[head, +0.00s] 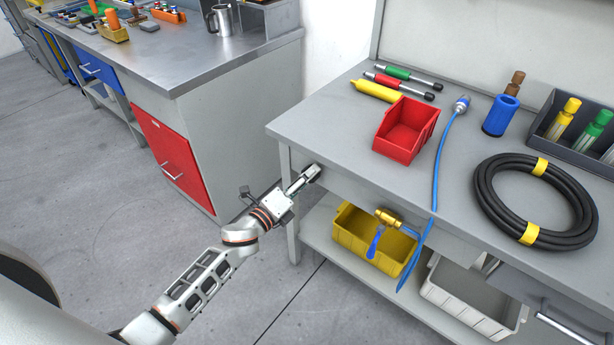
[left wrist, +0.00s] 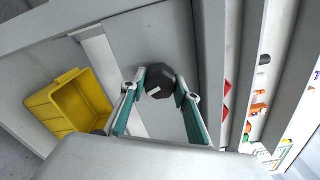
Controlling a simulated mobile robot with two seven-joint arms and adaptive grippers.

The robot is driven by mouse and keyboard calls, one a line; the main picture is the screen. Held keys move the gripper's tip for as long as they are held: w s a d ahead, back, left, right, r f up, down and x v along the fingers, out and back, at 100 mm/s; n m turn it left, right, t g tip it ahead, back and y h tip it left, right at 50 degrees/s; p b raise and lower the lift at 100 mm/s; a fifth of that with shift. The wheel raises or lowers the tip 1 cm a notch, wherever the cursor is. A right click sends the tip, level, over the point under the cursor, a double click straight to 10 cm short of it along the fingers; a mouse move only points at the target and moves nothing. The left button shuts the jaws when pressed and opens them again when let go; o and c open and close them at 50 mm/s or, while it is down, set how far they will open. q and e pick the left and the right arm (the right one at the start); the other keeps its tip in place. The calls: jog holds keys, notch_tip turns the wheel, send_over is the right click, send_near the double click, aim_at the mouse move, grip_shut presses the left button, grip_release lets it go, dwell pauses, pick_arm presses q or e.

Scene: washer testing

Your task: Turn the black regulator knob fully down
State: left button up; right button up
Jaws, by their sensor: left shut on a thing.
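The black regulator knob (left wrist: 159,82) is on the front of the workbench, below its top, and has a small pale mark on its face. My left gripper (left wrist: 160,92) has its two fingers around the knob, one on each side, and is shut on it. In the head view my left gripper (head: 309,175) reaches the bench front near its left corner, and a dark part of the knob (head: 314,170) shows at the fingertips. The knob's turn angle cannot be read clearly. My right gripper is not in view.
A yellow bin (head: 374,239) and a grey bin (head: 466,299) stand on the shelf below. A brass valve (head: 389,217) with a blue handle and a blue hose (head: 440,165) are right of the gripper. A red bin (head: 406,129) and a black hose coil (head: 490,185) lie on top.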

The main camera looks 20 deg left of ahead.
pick_arm(q)
jog(key=shift+r+n+p, duration=0.15)
jog(key=shift+n+p, duration=0.15)
jog(key=shift+n, duration=0.6)
jog(key=n+p, duration=0.1)
jog(key=n, duration=0.2)
jog(key=shift+n, duration=0.4)
jog(key=shift+n+p, duration=0.6)
jog(key=shift+n, duration=0.3)
jog(key=shift+n+p, duration=0.4)
jog(key=shift+n, duration=0.5)
jog(key=shift+n+p, duration=0.45)
jog(key=shift+n, duration=0.65)
jog(key=shift+n+p, duration=0.35)
jog(key=shift+n, duration=0.75)
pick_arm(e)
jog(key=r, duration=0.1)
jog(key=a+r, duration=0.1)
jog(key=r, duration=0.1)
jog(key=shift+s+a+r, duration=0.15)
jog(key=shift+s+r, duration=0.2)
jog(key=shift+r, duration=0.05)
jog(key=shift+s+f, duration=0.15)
